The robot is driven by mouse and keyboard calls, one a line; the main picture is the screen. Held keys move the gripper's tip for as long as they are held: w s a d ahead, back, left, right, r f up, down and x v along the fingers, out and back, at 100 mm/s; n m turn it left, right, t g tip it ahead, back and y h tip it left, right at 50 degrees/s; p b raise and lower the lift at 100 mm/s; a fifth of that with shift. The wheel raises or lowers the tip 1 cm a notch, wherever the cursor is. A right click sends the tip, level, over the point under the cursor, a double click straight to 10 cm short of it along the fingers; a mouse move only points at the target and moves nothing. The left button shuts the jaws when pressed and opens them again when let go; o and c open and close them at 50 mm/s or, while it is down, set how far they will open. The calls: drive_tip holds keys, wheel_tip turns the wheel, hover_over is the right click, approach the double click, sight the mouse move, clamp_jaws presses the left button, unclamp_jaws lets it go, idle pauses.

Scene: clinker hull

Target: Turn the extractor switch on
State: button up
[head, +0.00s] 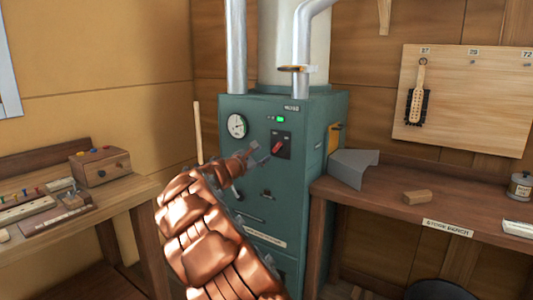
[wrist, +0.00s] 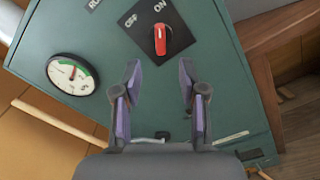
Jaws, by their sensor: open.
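The switch is a red rotary knob (head: 279,147) on a black plate (head: 288,137) on the front of a green cabinet (head: 312,125). In the wrist view the red knob (wrist: 161,42) has a white line toward the word ON, with OFF to the left on the black plate (wrist: 190,38). My gripper (head: 259,154) is open and empty, just left of and below the knob in the head view. In the wrist view my gripper's fingertips (wrist: 160,70) are spread below the knob, apart from it. A small green lamp (head: 280,119) is lit above the plate.
A round gauge (head: 236,125) sits left of the switch; it also shows in the wrist view (wrist: 73,75). Metal pipes (head: 236,45) rise from the cabinet. A bench with a grey angled piece (head: 352,168) stands right. A small wooden box (head: 101,166) is left.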

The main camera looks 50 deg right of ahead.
drive_tip(key=shift+a, duration=1.25)
drive_tip(key=s+a+f+m+g+y, duration=0.35)
drive_tip(key=s+a+m, duration=0.45)
drive_tip(key=s+a, duration=0.45)
drive_tip(key=s+a+f+m+y, duration=0.1)
drive_tip(key=s+a+f+y, duration=0.6)
drive_tip(key=a, duration=0.7)
drive_tip(key=s+a+f+m+y, duration=0.1)
drive_tip(key=s+a+f+y, duration=0.25)
drive_tip(key=s+a, duration=0.75)
drive_tip(key=s+a+f+m+y, duration=0.1)
drive_tip(key=s+a+f+y, duration=0.5)
drive_tip(key=a, duration=1.2)
wheel_tip(320, 180, up, 17)
drive_tip(key=w+t+h+p, duration=0.1)
drive_tip(key=w+h+p, duration=0.1)
drive_tip(key=p, duration=1.4)
drive_tip(key=shift+w+d, duration=0.35)
drive_tip(key=shift+d, duration=0.05)
